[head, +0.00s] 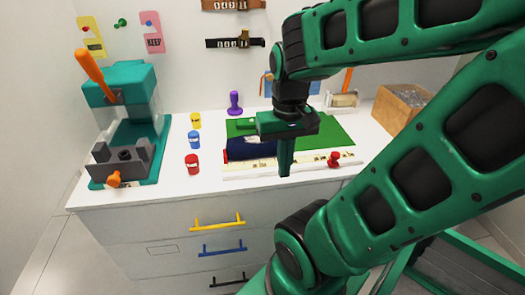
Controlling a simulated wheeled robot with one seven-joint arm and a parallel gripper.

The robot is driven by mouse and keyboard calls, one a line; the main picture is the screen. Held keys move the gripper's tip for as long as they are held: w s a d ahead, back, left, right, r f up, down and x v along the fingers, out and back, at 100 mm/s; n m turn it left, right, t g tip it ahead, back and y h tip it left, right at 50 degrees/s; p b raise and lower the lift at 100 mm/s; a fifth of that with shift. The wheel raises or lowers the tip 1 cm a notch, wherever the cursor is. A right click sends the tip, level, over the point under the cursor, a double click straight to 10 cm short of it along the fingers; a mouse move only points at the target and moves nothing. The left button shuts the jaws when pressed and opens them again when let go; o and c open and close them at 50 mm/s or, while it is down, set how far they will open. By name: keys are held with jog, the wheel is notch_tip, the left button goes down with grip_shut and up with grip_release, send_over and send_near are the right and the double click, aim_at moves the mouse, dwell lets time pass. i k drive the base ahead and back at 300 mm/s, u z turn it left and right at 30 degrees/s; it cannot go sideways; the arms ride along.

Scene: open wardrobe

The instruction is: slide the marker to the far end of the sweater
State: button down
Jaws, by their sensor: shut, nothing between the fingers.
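A dark navy folded cloth, which looks like the sweater (250,148), lies on the white counter, partly hidden behind my gripper. A cream measuring strip (247,167) with printed marks runs along its front edge. A red knob-shaped piece (334,158), which looks like the marker, sits on the right part of this strip. A small red patch (227,156) shows at the cloth's left end. My gripper (285,174) points down over the strip, left of the red knob and apart from it. Its fingers are shut and empty. I cannot tell whether the fingertips touch the strip.
A green mat (332,128) lies behind. Yellow (196,121), blue (194,140) and red (192,164) jars stand left of the cloth. A teal machine (130,85) stands at the far left. A cardboard box (402,105) is at the right. A purple stamp-like piece (235,103) stands behind.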

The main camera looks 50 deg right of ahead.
aim_at(336, 155)
jog(key=z, duration=1.45)
